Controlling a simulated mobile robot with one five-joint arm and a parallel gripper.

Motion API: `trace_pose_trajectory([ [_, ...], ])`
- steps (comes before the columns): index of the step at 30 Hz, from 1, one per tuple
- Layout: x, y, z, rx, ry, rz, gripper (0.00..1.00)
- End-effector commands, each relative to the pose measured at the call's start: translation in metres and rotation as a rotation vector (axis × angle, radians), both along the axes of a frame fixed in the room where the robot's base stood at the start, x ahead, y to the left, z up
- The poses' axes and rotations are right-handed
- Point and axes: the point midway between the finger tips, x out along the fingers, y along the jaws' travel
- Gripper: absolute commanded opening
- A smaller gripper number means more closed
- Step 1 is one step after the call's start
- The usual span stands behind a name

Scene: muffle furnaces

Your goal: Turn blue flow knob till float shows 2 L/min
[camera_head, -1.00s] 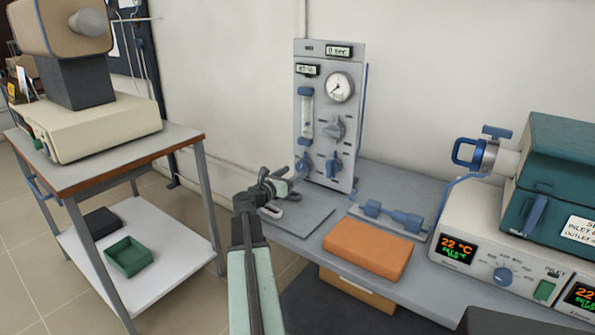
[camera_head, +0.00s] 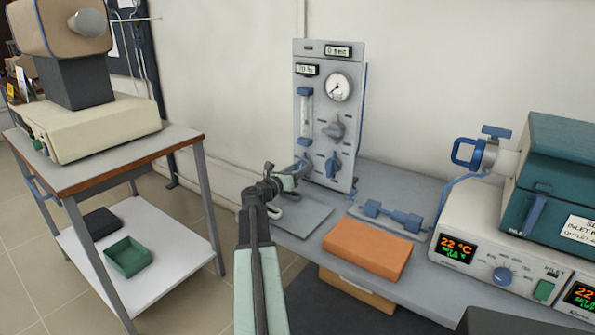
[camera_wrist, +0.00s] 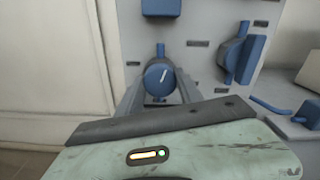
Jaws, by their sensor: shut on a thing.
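The blue flow knob (camera_wrist: 160,79), round with a white pointer line, sits low on the grey gas panel (camera_head: 345,58). In the wrist view my gripper (camera_wrist: 159,92) has a grey finger on each side of it and is shut on it. The white line leans slightly right of upright. In the head view my gripper (camera_head: 294,174) reaches the panel's lower left and partly covers the knob (camera_head: 304,163). The flow tube (camera_head: 306,116) stands above the knob between blue end caps. Its float and scale are too small to read.
A second blue knob (camera_head: 333,165) is close on the right, with a grey knob (camera_head: 338,129) above it and a round gauge (camera_head: 337,88) higher. An orange block (camera_head: 366,249) and a blue-fitted part (camera_head: 391,214) lie on the bench. A furnace (camera_head: 565,170) stands right.

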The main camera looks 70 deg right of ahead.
Motion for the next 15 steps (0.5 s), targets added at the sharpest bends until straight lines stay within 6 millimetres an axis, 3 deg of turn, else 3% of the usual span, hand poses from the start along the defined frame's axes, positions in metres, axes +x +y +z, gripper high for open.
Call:
trace_pose_trajectory([
  [5, 0.0015, 0.0003, -0.0001, 0.0, -0.001, 0.003, 0.02],
  [6, 0.0017, 0.0004, -0.0001, 0.0, -0.001, 0.003, 0.48],
  [8, 0.0018, 0.0004, -0.0001, 0.0, -0.002, 0.003, 0.65],
  [15, 0.0015, 0.0004, -0.0001, 0.0, -0.002, 0.002, 0.65],
])
